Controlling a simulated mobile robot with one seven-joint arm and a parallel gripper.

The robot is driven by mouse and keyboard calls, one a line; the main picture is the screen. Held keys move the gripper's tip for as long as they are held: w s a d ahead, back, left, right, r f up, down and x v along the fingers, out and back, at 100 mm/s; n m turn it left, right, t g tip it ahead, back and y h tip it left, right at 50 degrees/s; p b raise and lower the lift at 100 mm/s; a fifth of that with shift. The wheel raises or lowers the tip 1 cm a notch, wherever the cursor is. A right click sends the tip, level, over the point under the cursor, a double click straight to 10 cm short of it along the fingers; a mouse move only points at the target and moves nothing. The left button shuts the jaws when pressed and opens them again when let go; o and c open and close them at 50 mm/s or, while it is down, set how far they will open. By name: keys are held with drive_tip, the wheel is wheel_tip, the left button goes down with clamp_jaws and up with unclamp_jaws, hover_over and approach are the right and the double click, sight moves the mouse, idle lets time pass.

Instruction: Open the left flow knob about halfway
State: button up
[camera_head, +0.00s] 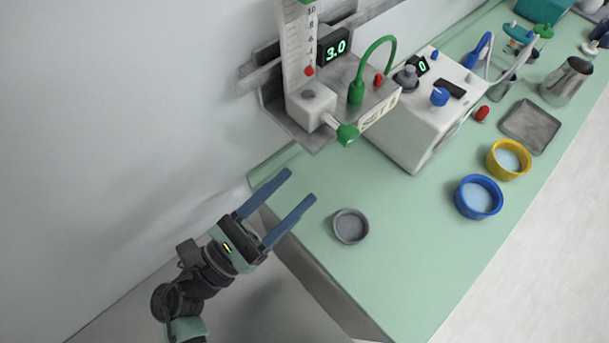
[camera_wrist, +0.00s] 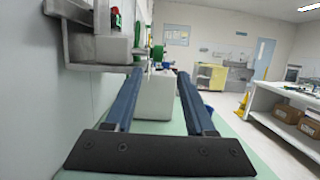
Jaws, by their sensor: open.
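The flowmeter (camera_head: 299,45) is a clear upright scale tube on a grey wall bracket, with a red ball low in it. A green knob (camera_head: 347,134) sticks out from its white base block (camera_head: 311,106). The green display (camera_head: 335,48) beside the tube reads 3.0. My gripper (camera_head: 299,186) is open and empty, below and left of the knob in the head view and apart from it. In the wrist view my two blue fingers (camera_wrist: 159,76) are spread, with a green part (camera_wrist: 157,53), probably the knob, beyond them.
A white device (camera_head: 415,125) with a blue knob (camera_head: 440,96) and a display reading 0 stands right of the bracket. A grey dish (camera_head: 351,226), blue bowl (camera_head: 478,197) and yellow bowl (camera_head: 508,160) sit on the green counter (camera_head: 410,270). The wall is close on the left.

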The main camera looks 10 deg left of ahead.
sight(342, 138)
drive_tip(key=shift+s, duration=0.15)
wheel_tip(342, 138, up, 4)
drive_tip(key=g+y+p, duration=0.2)
drive_tip(key=g+p, duration=0.1)
drive_tip(key=p, duration=0.6)
drive_tip(key=p+x, duration=0.1)
drive_tip(key=x, duration=0.5)
drive_tip(key=p+x, duration=0.2)
drive_tip(key=x, duration=0.4)
drive_tip(key=shift+w+a+r, duration=0.1)
drive_tip(key=shift+w+r, duration=0.05)
drive_tip(key=shift+w, duration=0.1)
clamp_jaws()
